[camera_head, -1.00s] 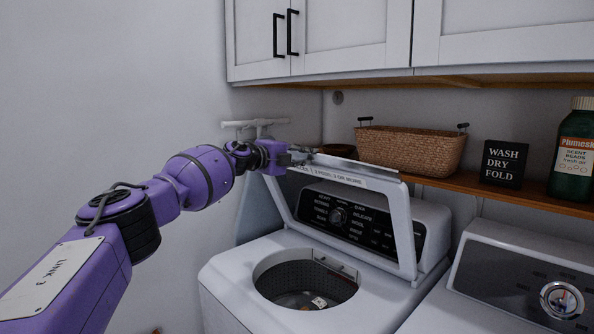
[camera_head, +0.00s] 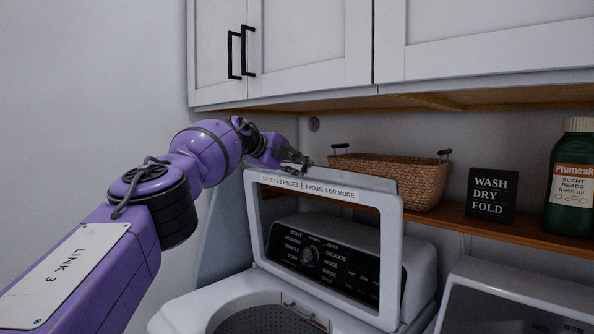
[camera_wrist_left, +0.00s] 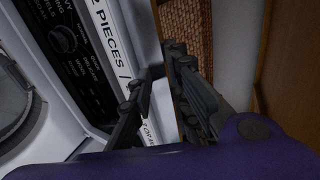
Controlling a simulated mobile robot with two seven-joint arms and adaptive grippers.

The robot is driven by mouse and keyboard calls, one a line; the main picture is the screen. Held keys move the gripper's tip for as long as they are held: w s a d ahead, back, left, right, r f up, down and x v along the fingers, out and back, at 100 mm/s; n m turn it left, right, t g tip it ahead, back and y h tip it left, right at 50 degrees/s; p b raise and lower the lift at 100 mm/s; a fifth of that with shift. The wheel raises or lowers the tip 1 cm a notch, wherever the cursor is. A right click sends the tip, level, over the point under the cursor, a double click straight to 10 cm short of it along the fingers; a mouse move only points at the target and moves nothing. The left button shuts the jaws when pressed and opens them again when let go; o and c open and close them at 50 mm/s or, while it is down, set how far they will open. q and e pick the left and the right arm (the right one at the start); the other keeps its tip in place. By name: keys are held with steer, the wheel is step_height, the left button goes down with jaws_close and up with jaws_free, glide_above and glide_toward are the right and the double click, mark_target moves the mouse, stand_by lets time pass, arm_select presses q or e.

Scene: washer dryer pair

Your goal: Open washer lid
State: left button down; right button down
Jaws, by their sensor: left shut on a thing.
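The washer lid (camera_head: 382,235) is a white frame with a clear window, raised and standing nearly upright on the washer (camera_head: 180,316). The washer's tub opening (camera_head: 265,318) shows below it, and its control panel shows through the window. My left gripper (camera_head: 296,164) is at the lid's upper edge, near its left corner. In the left wrist view, the left gripper's fingers (camera_wrist_left: 155,85) lie on either side of the lid's edge beside the printed label (camera_wrist_left: 105,45), shut on it. My right gripper is not in view.
A wooden shelf (camera_head: 470,222) behind the lid holds a wicker basket (camera_head: 425,183), a black sign (camera_head: 491,195) and a green bottle (camera_head: 572,190). White cabinets (camera_head: 300,45) hang above. The dryer (camera_head: 490,300) stands at the right.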

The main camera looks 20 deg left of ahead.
arm_select(q)
steer(key=shift+w+d+f, duration=0.3)
steer(key=shift+w+f, duration=0.1)
steer(key=shift+w, duration=0.05)
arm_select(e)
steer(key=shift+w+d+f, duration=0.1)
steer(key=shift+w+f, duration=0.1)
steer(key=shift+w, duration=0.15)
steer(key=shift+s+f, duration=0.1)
arm_select(q)
steer(key=c, duration=1.9)
jaws_free()
steer(key=shift+o, duration=0.3)
steer(key=shift+w+d, duration=0.1)
steer(key=shift+r, duration=0.15)
steer(key=shift+r, duration=0.1)
steer(key=shift+s+a+r, duration=0.35)
steer(key=shift+s+a, duration=0.2)
steer(key=v, duration=1)
steer(key=shift+s+d, duration=0.2)
steer(key=shift+d, duration=0.05)
